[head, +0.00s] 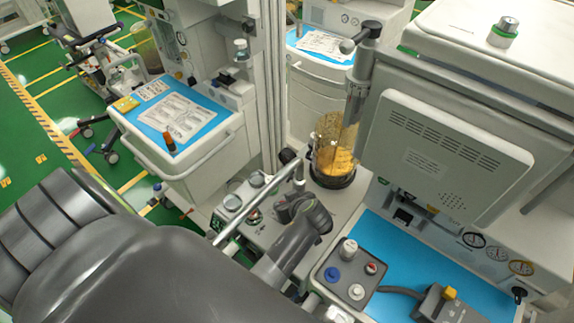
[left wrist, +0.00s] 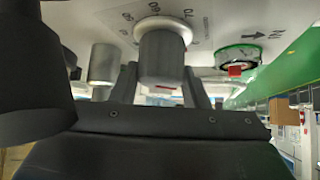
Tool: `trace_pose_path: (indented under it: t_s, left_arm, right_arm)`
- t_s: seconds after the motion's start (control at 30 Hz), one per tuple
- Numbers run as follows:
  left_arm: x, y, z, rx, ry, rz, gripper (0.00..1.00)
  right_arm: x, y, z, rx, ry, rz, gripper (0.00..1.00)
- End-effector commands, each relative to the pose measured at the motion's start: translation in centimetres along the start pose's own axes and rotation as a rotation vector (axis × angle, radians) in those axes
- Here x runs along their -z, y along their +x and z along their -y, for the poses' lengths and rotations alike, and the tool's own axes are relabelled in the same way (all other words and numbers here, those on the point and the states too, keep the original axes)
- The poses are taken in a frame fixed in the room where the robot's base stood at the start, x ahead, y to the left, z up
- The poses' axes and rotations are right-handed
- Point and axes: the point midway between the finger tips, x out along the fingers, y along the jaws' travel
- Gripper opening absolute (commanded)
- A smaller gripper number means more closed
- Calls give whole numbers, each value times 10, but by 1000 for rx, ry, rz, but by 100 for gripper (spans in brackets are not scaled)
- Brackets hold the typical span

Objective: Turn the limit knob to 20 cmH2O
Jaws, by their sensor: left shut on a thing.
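The limit knob (left wrist: 162,55) is a grey cylinder on a white collar in the left wrist view. A printed scale with a 70 curves around it on the pale panel, and a small red mark shows on the knob's near end. My left gripper (left wrist: 160,80) has one finger on each side of the knob and is shut on it. In the head view my left gripper (head: 281,213) is at the small knob panel (head: 232,221), and my wrist hides the held knob there. I cannot read the knob's setting. My right gripper is not in view.
Beside the held knob are another grey knob (left wrist: 103,64) and a green-ringed control (left wrist: 238,60). A metal bar (head: 257,206) runs close to my gripper. The amber canister (head: 335,150) stands behind. A control box (head: 345,272) sits at the right on a blue mat (head: 395,250).

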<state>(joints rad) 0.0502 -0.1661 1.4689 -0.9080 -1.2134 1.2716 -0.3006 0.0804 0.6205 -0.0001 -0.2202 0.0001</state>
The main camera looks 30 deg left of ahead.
Motion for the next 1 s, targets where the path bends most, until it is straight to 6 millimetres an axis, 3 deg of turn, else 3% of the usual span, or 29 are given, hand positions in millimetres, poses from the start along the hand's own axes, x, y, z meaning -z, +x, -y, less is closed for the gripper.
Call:
trace_pose_path:
  t_s: [0.63,1.0]
  left_arm:
    - [4,-1,2,-381,384,-4,18]
    - [3,0,1,-527,528,-5,18]
  right_arm:
    - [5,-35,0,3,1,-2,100]
    - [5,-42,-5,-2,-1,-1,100]
